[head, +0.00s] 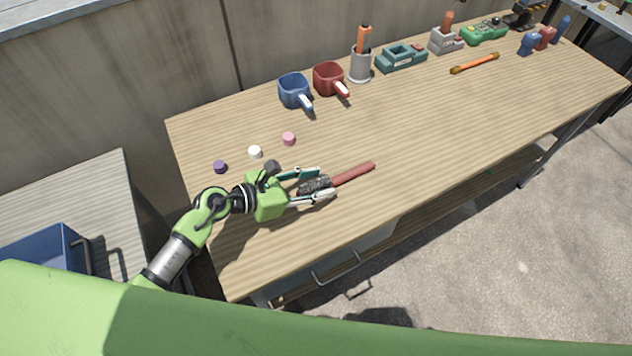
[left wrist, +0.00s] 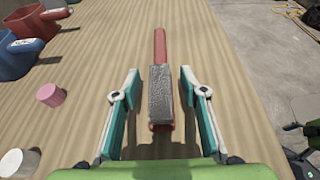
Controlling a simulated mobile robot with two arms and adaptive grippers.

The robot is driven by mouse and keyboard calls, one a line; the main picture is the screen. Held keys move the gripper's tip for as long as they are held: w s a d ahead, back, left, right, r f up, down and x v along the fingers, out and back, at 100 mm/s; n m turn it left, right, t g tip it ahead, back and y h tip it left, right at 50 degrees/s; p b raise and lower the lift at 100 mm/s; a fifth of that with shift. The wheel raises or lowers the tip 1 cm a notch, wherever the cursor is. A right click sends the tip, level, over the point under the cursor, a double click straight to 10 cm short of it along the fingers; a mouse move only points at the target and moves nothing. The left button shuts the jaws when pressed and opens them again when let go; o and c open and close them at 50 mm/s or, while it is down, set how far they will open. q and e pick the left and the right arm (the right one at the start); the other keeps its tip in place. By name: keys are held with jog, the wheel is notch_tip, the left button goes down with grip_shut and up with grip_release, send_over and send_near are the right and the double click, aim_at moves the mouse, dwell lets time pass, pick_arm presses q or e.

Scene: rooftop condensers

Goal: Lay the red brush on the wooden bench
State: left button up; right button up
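The red brush (head: 353,174) lies on the wooden bench (head: 420,150) near its front left part, its handle pointing away from my left gripper. Its grey bristle head shows in the left wrist view (left wrist: 162,92). My left gripper (head: 326,184) is open, with one finger on each side of the bristle head. In the left wrist view there is a clear gap between the brush and each finger. I cannot tell the exact height of the fingers above the bench. My right gripper is in neither view.
Purple (head: 219,167), white (head: 255,152) and pink (head: 289,139) caps stand left of the brush. A blue scoop (head: 294,90) and a red scoop (head: 329,78) are behind. An orange tool (head: 474,63) and several items line the back. The bench middle is clear.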

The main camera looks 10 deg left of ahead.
pick_arm(q)
jog(key=b+v, duration=0.1)
jog(key=v, duration=1)
jog(key=shift+s+a+b, duration=0.15)
jog(key=shift+a+b, duration=0.1)
jog(key=shift+b, duration=0.1)
jog(key=shift+s+a+r, duration=0.1)
jog(key=shift+r, duration=0.1)
